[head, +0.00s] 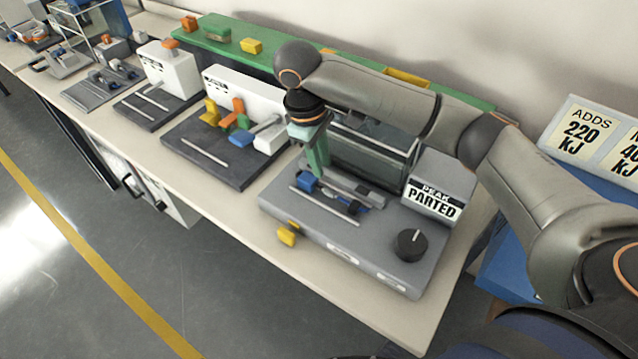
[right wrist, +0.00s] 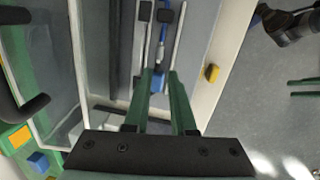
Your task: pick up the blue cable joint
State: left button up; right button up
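The blue cable joint (head: 308,183) lies on the grey machine with the "PEAK PARTED" sign, near a metal rod. My right gripper (head: 316,172) points down at it from above, its green fingers partly covering it. In the right wrist view, the blue joint (right wrist: 159,76) shows between the tips of my right gripper (right wrist: 161,76). A gap shows between the fingers, and I cannot tell whether they touch the joint. My left gripper (right wrist: 289,88) shows as two green fingers, apart and empty, over the floor. It is outside the head view.
The grey machine (head: 310,225) has a black knob (head: 409,245), a glass screen (head: 372,150) behind the joint and a yellow piece (head: 287,234) at its front. Other fixtures (head: 225,150) stand to the left on the bench. The floor in front is clear.

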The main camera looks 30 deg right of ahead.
aim_at(329, 191)
jog(key=f, duration=0.3)
jog(key=d+f, duration=0.1)
jog(key=f, duration=0.5)
jog(key=shift+d+f, duration=0.2)
jog(key=shift+d, duration=0.2)
grip_shut()
